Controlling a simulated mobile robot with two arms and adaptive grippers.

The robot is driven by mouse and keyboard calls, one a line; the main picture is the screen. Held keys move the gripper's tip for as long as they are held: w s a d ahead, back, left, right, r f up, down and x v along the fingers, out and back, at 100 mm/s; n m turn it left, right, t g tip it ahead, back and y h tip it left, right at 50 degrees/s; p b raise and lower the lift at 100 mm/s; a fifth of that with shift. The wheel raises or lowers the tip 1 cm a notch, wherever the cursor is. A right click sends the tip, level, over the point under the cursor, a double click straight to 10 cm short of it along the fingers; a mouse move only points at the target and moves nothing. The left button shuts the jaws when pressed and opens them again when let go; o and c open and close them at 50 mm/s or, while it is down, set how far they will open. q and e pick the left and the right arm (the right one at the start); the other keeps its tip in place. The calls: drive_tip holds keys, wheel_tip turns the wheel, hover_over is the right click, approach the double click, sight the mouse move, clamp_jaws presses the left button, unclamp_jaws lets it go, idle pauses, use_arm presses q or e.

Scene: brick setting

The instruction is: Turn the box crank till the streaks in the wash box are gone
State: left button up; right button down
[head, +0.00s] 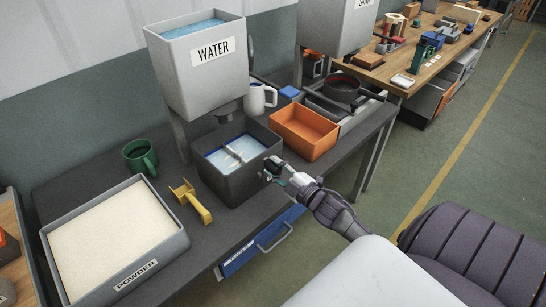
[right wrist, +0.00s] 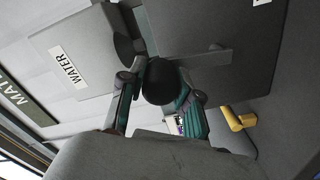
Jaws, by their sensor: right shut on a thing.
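The dark grey wash box (head: 231,187) stands on the bench under the water tank. It holds bluish liquid (head: 229,154) with pale whitish streaks and a grey bar across it. My right gripper (head: 273,174) is at the box's right front side, shut on the crank. In the right wrist view the crank's black round knob (right wrist: 160,82) sits between the fingers, against the grey box wall (right wrist: 205,25). The rest of the crank is mostly hidden by the gripper in the head view. My left gripper is in neither view.
The water tank (head: 200,75) hangs above the box. An orange bin (head: 304,135) stands close on the right. A yellow scoop (head: 192,202), green mug (head: 141,158) and powder tray (head: 180,238) are to the left. A white jug (head: 257,99) stands behind.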

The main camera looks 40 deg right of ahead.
drive_tip(key=shift+a+n, duration=0.45)
drive_tip(key=shift+n, duration=0.05)
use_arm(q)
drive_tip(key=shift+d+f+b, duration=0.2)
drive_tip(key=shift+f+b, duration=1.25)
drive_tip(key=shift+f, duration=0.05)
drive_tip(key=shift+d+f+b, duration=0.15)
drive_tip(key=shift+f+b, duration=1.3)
use_arm(e)
drive_tip(key=a+f+n, duration=0.3)
drive_tip(key=a+n, duration=0.3)
drive_tip(key=n, duration=0.5)
drive_tip(key=shift+s+f, duration=0.15)
drive_tip(key=shift+s, duration=0.1)
drive_tip(key=shift+a+n, duration=0.1)
drive_tip(key=shift+n, duration=0.2)
drive_tip(key=c, duration=0.8)
unclamp_jaws()
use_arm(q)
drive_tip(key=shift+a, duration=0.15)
use_arm(e)
drive_tip(key=shift+s, duration=0.1)
